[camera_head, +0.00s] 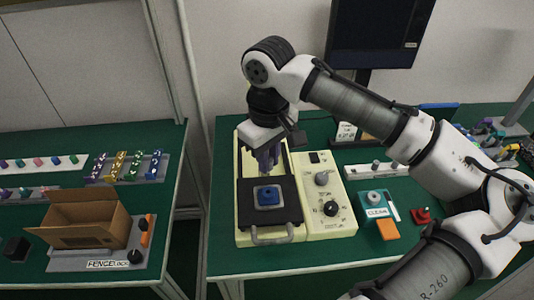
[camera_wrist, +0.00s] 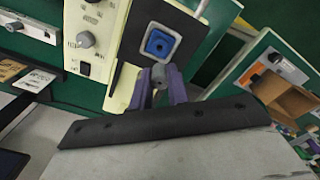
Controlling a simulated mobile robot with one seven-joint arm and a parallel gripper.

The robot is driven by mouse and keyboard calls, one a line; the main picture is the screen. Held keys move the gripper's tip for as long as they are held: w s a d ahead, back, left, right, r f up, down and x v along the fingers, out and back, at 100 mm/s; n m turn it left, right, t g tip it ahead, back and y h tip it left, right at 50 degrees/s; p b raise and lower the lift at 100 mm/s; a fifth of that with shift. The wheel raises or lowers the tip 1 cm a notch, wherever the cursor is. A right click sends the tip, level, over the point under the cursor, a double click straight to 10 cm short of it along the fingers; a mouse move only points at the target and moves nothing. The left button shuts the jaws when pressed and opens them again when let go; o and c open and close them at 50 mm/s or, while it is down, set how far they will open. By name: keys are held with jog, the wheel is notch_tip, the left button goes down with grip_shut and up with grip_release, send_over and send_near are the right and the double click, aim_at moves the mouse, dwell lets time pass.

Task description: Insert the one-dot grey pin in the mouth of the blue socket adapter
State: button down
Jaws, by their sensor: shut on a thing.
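The blue socket adapter (camera_head: 268,196) sits in a grey square mount on the black plate of the cream machine. In the wrist view the blue socket adapter (camera_wrist: 158,43) shows its dark round mouth, just beyond my fingertips. My gripper (camera_head: 268,160), with purple fingers, is behind and above the adapter in the head view. In the wrist view my gripper (camera_wrist: 159,85) is shut on a grey pin (camera_wrist: 158,73), whose end points toward the adapter and appears apart from it. I cannot make out a dot on the pin.
The cream machine has a control panel (camera_head: 325,200) with knobs and a front handle (camera_head: 270,237). A cardboard box (camera_head: 85,225) and racks of coloured pieces (camera_head: 125,167) stand on the left table.

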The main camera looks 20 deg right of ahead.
jog(key=shift+r, duration=0.1)
jog(key=shift+f+b, duration=1.45)
jog(key=shift+f, duration=1.55)
jog(key=shift+p, duration=0.75)
jog(key=shift+f+b, duration=0.85)
jog(key=shift+f, duration=0.45)
jog(key=c, duration=1.3)
grip_release()
jog(key=shift+r, duration=0.1)
notch_tip(320, 180, up, 14)
jog(key=shift+f, duration=0.1)
